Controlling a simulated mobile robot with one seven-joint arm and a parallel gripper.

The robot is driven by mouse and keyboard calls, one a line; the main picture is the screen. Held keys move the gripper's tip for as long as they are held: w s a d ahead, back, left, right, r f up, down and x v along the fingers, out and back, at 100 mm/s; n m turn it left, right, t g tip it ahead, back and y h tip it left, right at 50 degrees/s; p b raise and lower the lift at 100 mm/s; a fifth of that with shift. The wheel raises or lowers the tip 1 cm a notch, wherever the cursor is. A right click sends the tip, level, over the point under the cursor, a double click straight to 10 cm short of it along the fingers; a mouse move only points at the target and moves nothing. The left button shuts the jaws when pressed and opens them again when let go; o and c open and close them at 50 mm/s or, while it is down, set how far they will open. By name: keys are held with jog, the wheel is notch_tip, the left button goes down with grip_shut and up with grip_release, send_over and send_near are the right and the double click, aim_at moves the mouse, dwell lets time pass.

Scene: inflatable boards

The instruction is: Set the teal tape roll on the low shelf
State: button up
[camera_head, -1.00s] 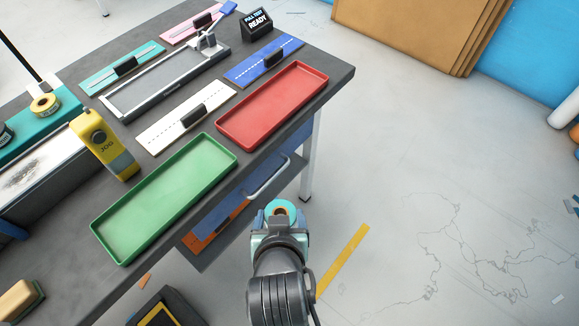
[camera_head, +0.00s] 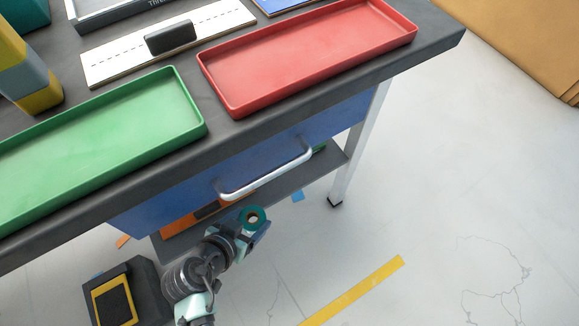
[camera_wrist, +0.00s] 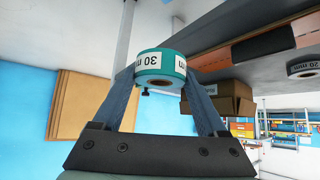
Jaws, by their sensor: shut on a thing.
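The teal tape roll (camera_head: 252,218) is held upright-ended in my gripper (camera_head: 254,229), its tan core facing the head camera. In the wrist view the roll (camera_wrist: 160,68), with a white "30 mm" label, sits between the two fingertips (camera_wrist: 160,82). The low shelf (camera_head: 322,170) is the dark board under the blue drawer. In the head view the roll appears just in front of the shelf's front edge; I cannot tell its exact height against the board. The table and drawer hide much of the shelf.
An orange item (camera_head: 180,224) lies on the shelf's left part. The drawer handle (camera_head: 268,170) juts out above the shelf. A table leg (camera_head: 360,150) stands at the right. A dark box with a yellow frame (camera_head: 113,300) is at lower left. Red (camera_head: 310,50) and green (camera_head: 95,125) trays lie on the table.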

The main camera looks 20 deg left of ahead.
jog(key=shift+w+a+f, duration=0.15)
jog(key=shift+a+f, duration=0.05)
jog(key=shift+f, duration=0.25)
jog(key=w+b, duration=0.2)
jog(key=w, duration=0.4)
jog(key=w+b, duration=0.2)
jog(key=w, duration=0.3)
jog(key=w+d+b, duration=0.1)
jog(key=w, duration=0.5)
jog(key=shift+w+d+b, duration=0.1)
jog(key=shift+w+b, duration=0.2)
jog(key=shift+b, duration=0.1)
jog(key=shift+w, duration=0.1)
jog(key=shift+f+b, duration=1.15)
jog(key=shift+f, duration=0.5)
jog(key=shift+f, duration=0.25)
jog(key=o, duration=1.5)
jog(key=shift+r, duration=0.1)
jog(key=shift+r, duration=0.1)
